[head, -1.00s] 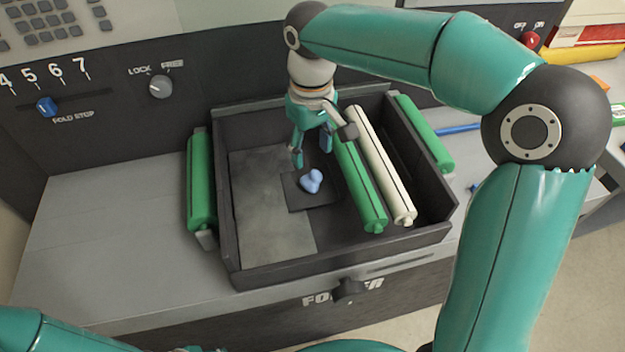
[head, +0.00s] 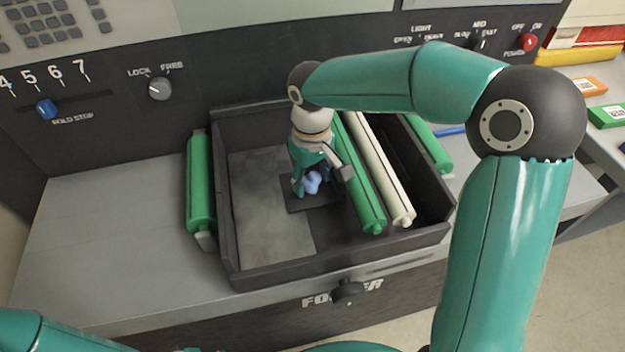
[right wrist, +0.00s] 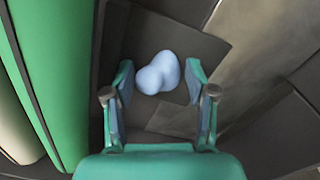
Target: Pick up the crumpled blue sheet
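The crumpled blue sheet (head: 312,183) is a small light-blue lump on a dark square plate (head: 296,207) inside the dark open tray (head: 228,222). My right gripper (head: 311,190) points down over it, with its fingers around the lump in the head view. In the right wrist view the fingers (right wrist: 159,88) are spread wide, with the blue sheet (right wrist: 158,73) between their tips and clear gaps on both sides. My left gripper is not visible; only part of my left arm shows at the lower left.
A green roller (head: 362,185) and a cream roller (head: 383,170) lie just right of my right gripper inside the tray. Another green roller (head: 200,180) is outside the tray's left wall. The grey metal sheet (head: 265,225) left of the lump is bare.

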